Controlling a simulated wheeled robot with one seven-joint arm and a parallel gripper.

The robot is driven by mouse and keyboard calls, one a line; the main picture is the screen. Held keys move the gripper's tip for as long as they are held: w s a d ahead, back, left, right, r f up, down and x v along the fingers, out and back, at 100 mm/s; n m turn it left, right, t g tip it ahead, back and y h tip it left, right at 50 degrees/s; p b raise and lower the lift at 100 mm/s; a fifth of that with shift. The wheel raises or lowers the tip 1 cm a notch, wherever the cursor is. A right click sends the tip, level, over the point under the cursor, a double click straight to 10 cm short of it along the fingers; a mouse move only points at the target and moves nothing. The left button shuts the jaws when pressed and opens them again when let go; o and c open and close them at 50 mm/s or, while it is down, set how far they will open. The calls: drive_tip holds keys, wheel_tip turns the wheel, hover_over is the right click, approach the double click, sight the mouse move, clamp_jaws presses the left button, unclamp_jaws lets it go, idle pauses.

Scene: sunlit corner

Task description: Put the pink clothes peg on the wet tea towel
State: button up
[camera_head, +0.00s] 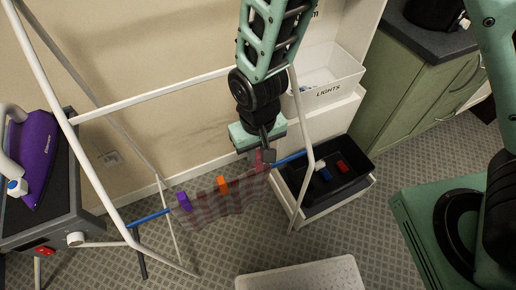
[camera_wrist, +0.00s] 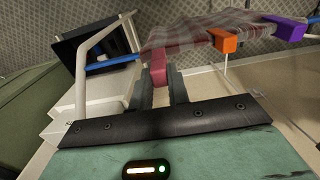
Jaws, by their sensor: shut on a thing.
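The wet tea towel (camera_head: 228,200), red-grey striped and see-through, hangs over a blue rail (camera_head: 150,217) of the white drying rack. A purple peg (camera_head: 184,202) and an orange peg (camera_head: 222,184) sit on its top edge. My gripper (camera_head: 264,157) is at the towel's right end, close to the rail. In the wrist view, my gripper (camera_wrist: 160,88) is shut on the pink clothes peg (camera_wrist: 157,70). The peg's far end meets the end of the towel (camera_wrist: 190,38) in that view; I cannot tell whether it grips the cloth.
A black tray (camera_head: 352,150) with blue-white and red items stands right of the rack. A white bin marked LIGHTS (camera_head: 330,92) is above it. The rack's white tubes (camera_head: 303,130) pass close to my gripper. A purple iron (camera_head: 35,155) is at left, a white stool (camera_head: 300,275) in front.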

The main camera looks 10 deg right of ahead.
drive_tip(key=shift+f+b, duration=1.25)
drive_tip(key=shift+f, duration=0.6)
idle(0.7)
drive_tip(key=shift+w+f+b, duration=0.15)
drive_tip(key=shift+f+b, duration=0.25)
drive_tip(key=shift+f, duration=0.35)
idle(0.4)
drive_tip(key=o, duration=0.8)
drive_tip(key=shift+r, duration=0.1)
wheel_tip(320, 180, up, 7)
drive_tip(key=p, duration=0.6)
drive_tip(key=shift+p, duration=0.3)
